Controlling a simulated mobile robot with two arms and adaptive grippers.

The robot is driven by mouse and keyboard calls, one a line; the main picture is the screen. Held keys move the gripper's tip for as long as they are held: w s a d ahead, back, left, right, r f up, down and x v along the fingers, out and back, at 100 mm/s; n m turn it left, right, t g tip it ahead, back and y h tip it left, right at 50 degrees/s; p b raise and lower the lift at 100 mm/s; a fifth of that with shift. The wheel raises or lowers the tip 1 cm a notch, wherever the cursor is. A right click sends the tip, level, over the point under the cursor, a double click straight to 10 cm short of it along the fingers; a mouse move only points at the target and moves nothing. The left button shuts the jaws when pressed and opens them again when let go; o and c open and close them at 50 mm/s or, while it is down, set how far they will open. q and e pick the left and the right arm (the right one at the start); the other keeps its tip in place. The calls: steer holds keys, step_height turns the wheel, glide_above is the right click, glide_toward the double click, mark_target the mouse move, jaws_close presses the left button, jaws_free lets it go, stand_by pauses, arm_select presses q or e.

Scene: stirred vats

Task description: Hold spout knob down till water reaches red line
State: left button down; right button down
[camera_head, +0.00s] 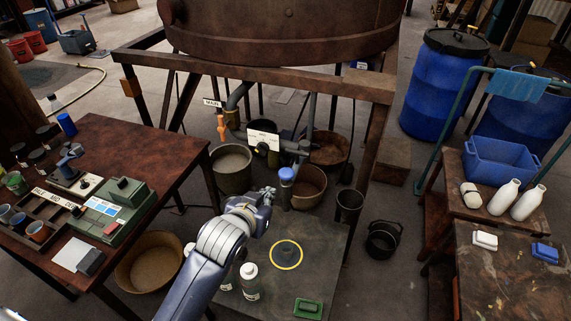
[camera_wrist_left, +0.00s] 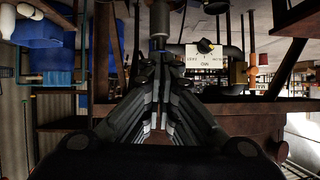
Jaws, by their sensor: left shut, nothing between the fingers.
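The spout knob, which I take to be the blue cap (camera_head: 286,174) on an upright grey pipe, stands at the far edge of the small dark table (camera_head: 325,255). My left gripper (camera_head: 270,191) is shut and empty, just left of the cap in the head view. In the left wrist view the shut fingers (camera_wrist_left: 158,62) point toward a grey upright piece (camera_wrist_left: 158,18), seemingly the same spout. I cannot tell if they touch it. A yellow ring mark (camera_head: 286,254) lies on the tabletop. I see no water level or red line.
White bottles (camera_head: 249,281) stand beside my left forearm, and a green dish (camera_head: 308,308) lies at the table's front. Buckets (camera_head: 231,168) and a signed valve (camera_head: 262,143) are behind, under the big vat (camera_head: 285,30). The tabletop around the ring is clear.

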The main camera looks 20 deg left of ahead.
arm_select(q)
steer(key=w+r+t, duration=0.2)
steer(key=w+r, duration=0.3)
steer(key=shift+d+r, duration=0.2)
steer(key=shift+r, duration=0.15)
steer(key=shift+w, duration=0.1)
steer(key=p, duration=0.2)
glide_above(285, 176)
steer(key=f, duration=0.3)
steer(key=shift+w+d+f, duration=0.15)
steer(key=shift+w+d, duration=0.05)
steer(key=shift+w, duration=0.1)
step_height(285, 176, down, 3)
steer(key=shift+s+a+r, duration=0.1)
steer(key=shift+s, duration=0.05)
steer(key=shift+s+f+p, duration=0.15)
steer(key=shift+f+p, duration=0.2)
steer(key=shift+f, duration=0.3)
